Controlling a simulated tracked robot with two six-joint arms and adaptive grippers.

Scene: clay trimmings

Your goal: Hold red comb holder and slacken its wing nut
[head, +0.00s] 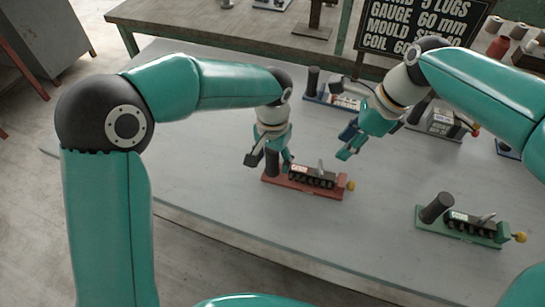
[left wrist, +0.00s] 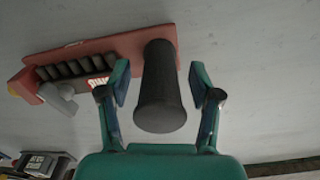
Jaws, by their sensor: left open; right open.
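The red comb holder (head: 300,190) lies on the grey table in the middle of the head view. It has a dark upright post at its left end, a black comb block, a grey wing nut (head: 320,165) and a yellow knob at its right end. My left gripper (head: 270,162) is open, with a finger on each side of the post. In the left wrist view the post (left wrist: 160,95) stands between the two parted fingers, with a gap on both sides. The wing nut (left wrist: 60,98) shows there at left. My right gripper (head: 341,121) is open and empty, above and right of the holder.
A green comb holder (head: 460,235) lies at the right front. A blue holder (head: 325,98) and a grey device (head: 435,122) stand behind. A signboard (head: 420,25) stands at the back. The table left of the red holder is clear.

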